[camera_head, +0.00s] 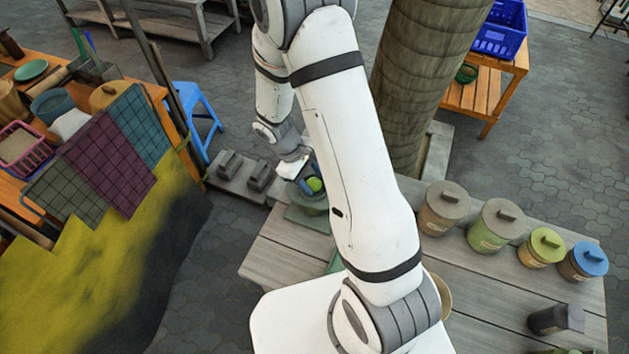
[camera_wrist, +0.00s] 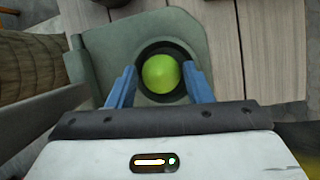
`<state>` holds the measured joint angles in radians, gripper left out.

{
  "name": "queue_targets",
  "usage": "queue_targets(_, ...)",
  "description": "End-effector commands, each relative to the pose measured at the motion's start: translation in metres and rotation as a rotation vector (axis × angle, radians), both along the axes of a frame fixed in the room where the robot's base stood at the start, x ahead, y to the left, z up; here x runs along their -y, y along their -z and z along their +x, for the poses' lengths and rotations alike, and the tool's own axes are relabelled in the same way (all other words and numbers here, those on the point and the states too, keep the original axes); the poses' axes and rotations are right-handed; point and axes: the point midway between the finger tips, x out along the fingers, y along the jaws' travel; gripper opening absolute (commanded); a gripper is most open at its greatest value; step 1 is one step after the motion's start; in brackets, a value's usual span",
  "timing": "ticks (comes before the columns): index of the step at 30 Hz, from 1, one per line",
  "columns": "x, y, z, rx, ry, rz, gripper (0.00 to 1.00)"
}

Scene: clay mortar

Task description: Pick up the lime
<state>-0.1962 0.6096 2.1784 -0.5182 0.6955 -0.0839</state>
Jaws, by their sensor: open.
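The lime (camera_wrist: 162,74) is a bright green, round fruit. In the wrist view it sits in the dark, round hollow of the grey-green clay mortar (camera_wrist: 189,32). My gripper (camera_wrist: 161,84) is open, with its two blue fingers on either side of the lime; I cannot tell if they touch it. In the head view the lime (camera_head: 314,184) shows just beside my gripper (camera_head: 303,180), partly beside my arm. The mortar's lower part is partly hidden there by my arm.
Lidded jars (camera_head: 445,207) stand in a row on the right of the wooden table (camera_head: 285,254). A dark jar (camera_head: 556,319) is near its front right. Two dark blocks (camera_head: 245,170) lie left of the mortar. A thick column (camera_head: 425,75) rises behind my arm.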

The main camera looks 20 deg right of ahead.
Motion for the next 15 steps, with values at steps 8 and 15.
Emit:
queue_targets(8,-0.0005,-0.0001,0.0001,0.0,-0.001,0.0,0.28)
queue_targets(15,-0.0007,-0.0002,0.0001,0.0,-0.002,0.0,0.14)
